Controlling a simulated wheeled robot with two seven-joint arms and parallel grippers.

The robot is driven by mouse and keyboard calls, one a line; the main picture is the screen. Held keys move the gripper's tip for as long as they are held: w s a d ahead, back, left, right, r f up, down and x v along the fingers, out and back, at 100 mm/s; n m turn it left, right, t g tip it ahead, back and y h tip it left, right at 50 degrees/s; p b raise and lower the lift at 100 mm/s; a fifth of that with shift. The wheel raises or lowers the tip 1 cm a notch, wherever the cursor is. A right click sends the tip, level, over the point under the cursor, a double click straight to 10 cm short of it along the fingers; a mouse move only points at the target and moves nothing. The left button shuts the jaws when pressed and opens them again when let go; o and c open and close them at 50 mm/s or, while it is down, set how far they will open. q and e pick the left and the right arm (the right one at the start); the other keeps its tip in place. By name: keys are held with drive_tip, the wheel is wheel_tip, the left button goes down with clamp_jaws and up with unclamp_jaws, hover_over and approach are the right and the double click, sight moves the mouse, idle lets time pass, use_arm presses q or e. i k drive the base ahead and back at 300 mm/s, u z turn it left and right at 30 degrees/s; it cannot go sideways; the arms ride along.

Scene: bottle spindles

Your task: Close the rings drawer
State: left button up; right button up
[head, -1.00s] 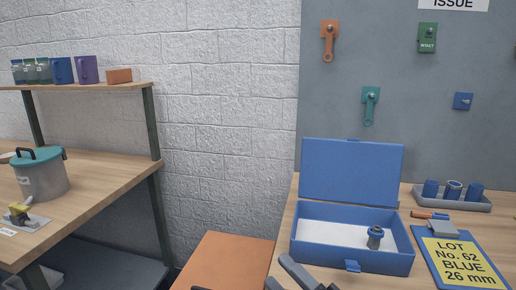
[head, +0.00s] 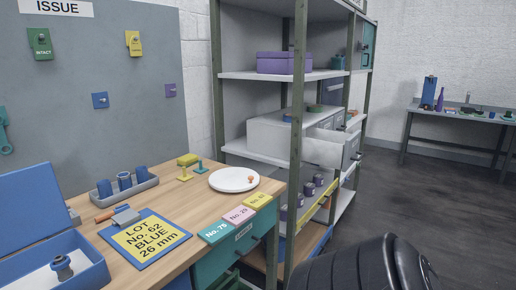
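A grey drawer cabinet (head: 272,133) stands on the middle shelf of the rack. One of its drawers (head: 324,151) is pulled out towards the right, with a dark knob on its front. I cannot read any label on it, so I cannot tell whether it is the rings drawer. The workbench also has a teal drawer front (head: 222,262) with a small label and dark knobs; the label is too small to read. Neither gripper's fingers show. A dark rounded part of my own arm fills the bottom right of the head view.
The workbench (head: 183,203) carries a blue case (head: 82,268), a blue clipboard (head: 112,237), a grey holder with blue cylinders (head: 140,188) and a white plate (head: 221,181). A rack post (head: 297,130) stands before the cabinet. The floor (head: 430,195) at right is clear.

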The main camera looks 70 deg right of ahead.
sight(339, 150)
drive_tip(key=z, duration=3.1)
drive_tip(key=i, duration=0.55)
drive_tip(key=z, duration=0.4)
drive_tip(key=i, duration=1.8)
drive_tip(key=u, duration=0.45)
